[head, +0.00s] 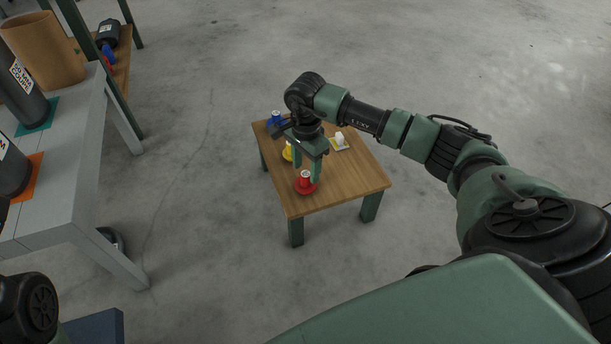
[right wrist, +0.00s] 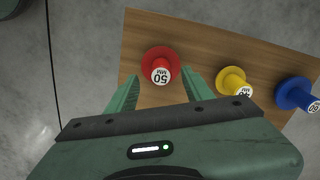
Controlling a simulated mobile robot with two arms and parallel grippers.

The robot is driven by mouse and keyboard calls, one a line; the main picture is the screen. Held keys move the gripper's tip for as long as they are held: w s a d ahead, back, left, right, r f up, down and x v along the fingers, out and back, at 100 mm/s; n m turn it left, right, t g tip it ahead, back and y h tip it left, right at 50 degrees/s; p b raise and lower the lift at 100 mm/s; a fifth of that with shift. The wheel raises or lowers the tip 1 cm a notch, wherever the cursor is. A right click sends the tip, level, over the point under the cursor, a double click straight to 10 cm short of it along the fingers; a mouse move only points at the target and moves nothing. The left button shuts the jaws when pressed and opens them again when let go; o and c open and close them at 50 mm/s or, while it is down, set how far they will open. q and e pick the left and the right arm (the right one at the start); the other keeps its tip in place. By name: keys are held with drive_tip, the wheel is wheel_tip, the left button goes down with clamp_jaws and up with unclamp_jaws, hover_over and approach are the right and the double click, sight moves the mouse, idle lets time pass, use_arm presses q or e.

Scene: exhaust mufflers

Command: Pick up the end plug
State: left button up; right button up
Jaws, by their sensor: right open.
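A red flanged end plug (head: 305,186) labelled "50 MM" stands near the front of the small wooden table. It also shows in the right wrist view (right wrist: 161,59), beyond and between the fingertips. A yellow plug (head: 287,152) and a blue plug (head: 274,119) stand farther back; the right wrist view shows the yellow one (right wrist: 231,80) and the blue one (right wrist: 293,95) to the right. My right gripper (head: 307,175) points down, open and empty, above the table by the red plug. It partly hides the yellow plug. My left gripper is out of view.
The wooden table (head: 350,180) also holds a small white piece (head: 340,138) on a pale pad. A grey workbench (head: 82,170) at the left bears dark cylinders and a brown tube (head: 42,50). Open concrete floor lies between bench and table.

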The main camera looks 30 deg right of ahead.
sight(305, 173)
wheel_tip(305, 173, down, 4)
drive_tip(key=shift+w+r+b, duration=0.1)
drive_tip(key=shift+r+b, duration=0.15)
drive_tip(key=shift+b, duration=0.5)
clamp_jaws()
drive_tip(key=shift+r, duration=0.1)
